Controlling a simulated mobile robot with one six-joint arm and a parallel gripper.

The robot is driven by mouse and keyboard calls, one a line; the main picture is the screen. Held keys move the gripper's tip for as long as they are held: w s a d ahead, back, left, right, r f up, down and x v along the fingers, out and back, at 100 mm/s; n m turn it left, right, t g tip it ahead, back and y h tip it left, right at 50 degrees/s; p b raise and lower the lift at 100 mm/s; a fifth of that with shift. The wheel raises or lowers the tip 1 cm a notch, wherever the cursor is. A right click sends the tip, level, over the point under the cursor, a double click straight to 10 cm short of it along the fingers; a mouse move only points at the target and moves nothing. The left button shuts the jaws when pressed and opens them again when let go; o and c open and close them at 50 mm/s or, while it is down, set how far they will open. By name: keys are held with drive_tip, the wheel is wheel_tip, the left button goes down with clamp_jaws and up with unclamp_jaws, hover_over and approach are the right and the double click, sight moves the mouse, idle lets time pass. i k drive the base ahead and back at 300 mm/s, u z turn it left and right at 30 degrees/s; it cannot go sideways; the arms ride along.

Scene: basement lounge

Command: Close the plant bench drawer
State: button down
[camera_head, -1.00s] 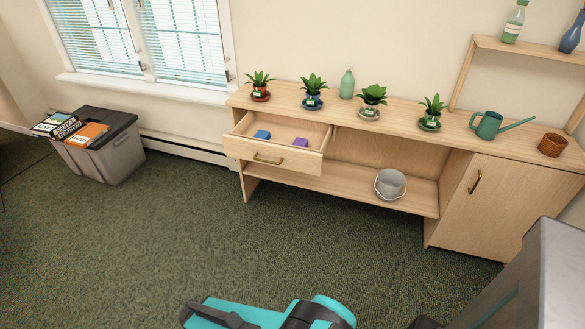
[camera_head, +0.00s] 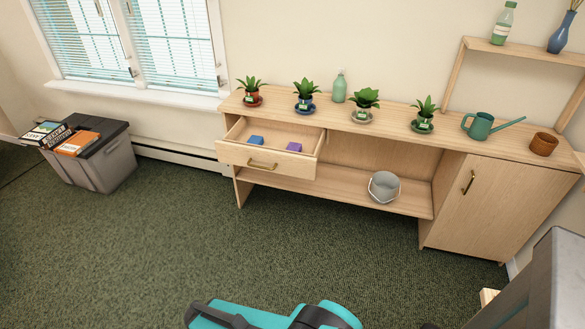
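The plant bench (camera_head: 378,127) is light wood and stands against the back wall. Its drawer (camera_head: 232,155) at the upper left is pulled out, with a brass handle (camera_head: 262,164) on its front. A blue block (camera_head: 256,140) and a purple block (camera_head: 294,147) lie inside the drawer. A teal and black part of my arm shows at the bottom edge, well in front of the bench and apart from it. My gripper's fingertips cannot be made out.
Several potted plants, a green bottle (camera_head: 339,86), a watering can (camera_head: 480,125) and a brown pot (camera_head: 543,144) stand on the bench top. A grey bucket (camera_head: 384,186) sits on the lower shelf. A grey bin (camera_head: 98,165) stands at left. Green carpet (camera_head: 170,240) before the drawer is clear.

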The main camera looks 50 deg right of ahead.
sight(272, 156)
drive_tip(key=i, duration=0.9)
drive_tip(key=u, duration=0.05)
